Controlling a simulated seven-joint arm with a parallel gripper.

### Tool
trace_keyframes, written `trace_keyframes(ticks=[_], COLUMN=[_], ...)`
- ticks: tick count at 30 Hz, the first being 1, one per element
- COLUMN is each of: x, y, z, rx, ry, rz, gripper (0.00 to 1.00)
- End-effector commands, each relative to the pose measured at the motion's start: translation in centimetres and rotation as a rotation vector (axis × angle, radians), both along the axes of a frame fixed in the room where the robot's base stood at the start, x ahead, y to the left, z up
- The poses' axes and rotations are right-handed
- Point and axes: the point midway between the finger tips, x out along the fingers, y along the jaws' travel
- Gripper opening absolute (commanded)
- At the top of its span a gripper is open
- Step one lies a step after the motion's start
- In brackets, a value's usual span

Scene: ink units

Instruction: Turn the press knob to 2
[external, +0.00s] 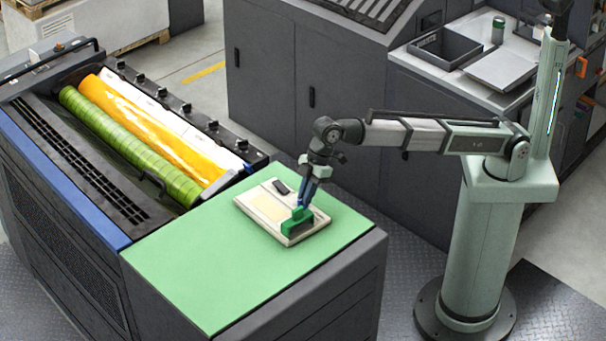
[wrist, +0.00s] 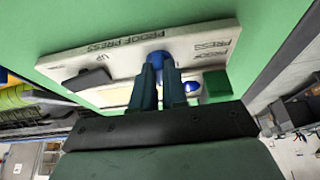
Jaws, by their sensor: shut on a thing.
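A beige proof-press panel (external: 251,214) lies on the green top of the dark cabinet. In the wrist view the panel (wrist: 118,54) carries "PROOF PRESS" lettering. My gripper (wrist: 160,66) is closed around a blue knob (wrist: 156,55) near the panel's edge, and the fingers cover much of it. In the external view my gripper (external: 304,203) reaches down to the panel next to a green block (external: 297,225). The dial numbers and the knob's pointer cannot be read.
The green block (wrist: 216,84) stands close beside my fingers, with a second blue part (wrist: 191,86) near it. A black piece (external: 281,186) sits at the panel's far end. The green top (external: 200,270) is clear at front left. Green and orange rollers (external: 130,145) lie beyond.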

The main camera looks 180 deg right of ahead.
Motion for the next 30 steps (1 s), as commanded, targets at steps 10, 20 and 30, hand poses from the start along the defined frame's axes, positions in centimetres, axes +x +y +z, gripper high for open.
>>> trace_keyframes(ticks=[10,20,30], x=[-0.08,-0.04,-0.09], y=[0.06,0.04,0.12], z=[-0.04,-0.02,0.36], rx=[0.002,0.001,0.0], ry=[0.003,0.002,0.0], rz=[-0.006,-0.005,-0.004], gripper=[0.0,0.38,0.38])
